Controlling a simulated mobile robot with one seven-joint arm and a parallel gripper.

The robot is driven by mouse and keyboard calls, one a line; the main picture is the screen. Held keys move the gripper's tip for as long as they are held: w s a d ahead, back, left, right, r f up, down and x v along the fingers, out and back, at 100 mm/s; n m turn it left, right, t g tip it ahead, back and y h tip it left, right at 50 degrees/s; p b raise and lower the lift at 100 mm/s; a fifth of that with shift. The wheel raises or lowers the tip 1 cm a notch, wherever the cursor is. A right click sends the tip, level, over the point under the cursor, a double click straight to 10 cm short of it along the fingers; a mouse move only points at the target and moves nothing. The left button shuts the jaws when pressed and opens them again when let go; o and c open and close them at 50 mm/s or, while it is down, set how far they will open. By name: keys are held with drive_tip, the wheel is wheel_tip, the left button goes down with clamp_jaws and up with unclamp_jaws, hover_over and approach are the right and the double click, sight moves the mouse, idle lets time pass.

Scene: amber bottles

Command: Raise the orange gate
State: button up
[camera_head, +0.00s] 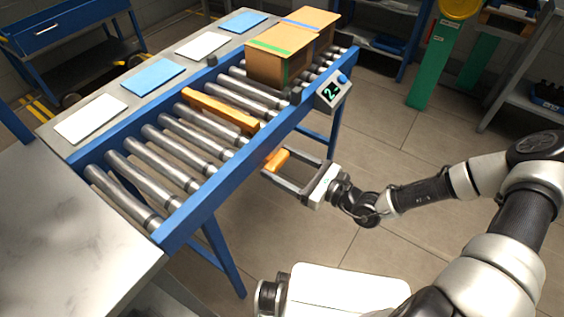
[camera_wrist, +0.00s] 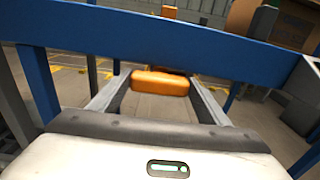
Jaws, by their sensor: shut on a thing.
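The orange gate (camera_head: 220,109) is a long bar lying across the conveyor, low over the rollers; any gap beneath it is hard to judge. An orange block-shaped handle (camera_head: 277,159) sits just outside the blue side rail, near the gate's close end. The link between handle and gate is hidden. My gripper (camera_head: 276,162) reaches in from the right and is shut on this handle. In the wrist view, the handle (camera_wrist: 160,84) sits between my two finger ends (camera_wrist: 160,88), below the blue rail.
The roller conveyor's blue rail (camera_head: 205,190) runs close past my fingertips. Two cardboard boxes (camera_head: 279,57) stand on the rollers behind the gate. A small display showing 2 (camera_head: 330,92) is on the rail. Blue and white mats (camera_head: 91,118) line the far side.

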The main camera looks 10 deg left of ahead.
drive_tip(key=shift+r, duration=0.25)
drive_tip(key=o, duration=1.5)
drive_tip(key=p+v, duration=0.2)
drive_tip(key=v, duration=1.5)
drive_tip(key=shift+s+d+f, duration=0.15)
drive_tip(key=shift+s, duration=0.05)
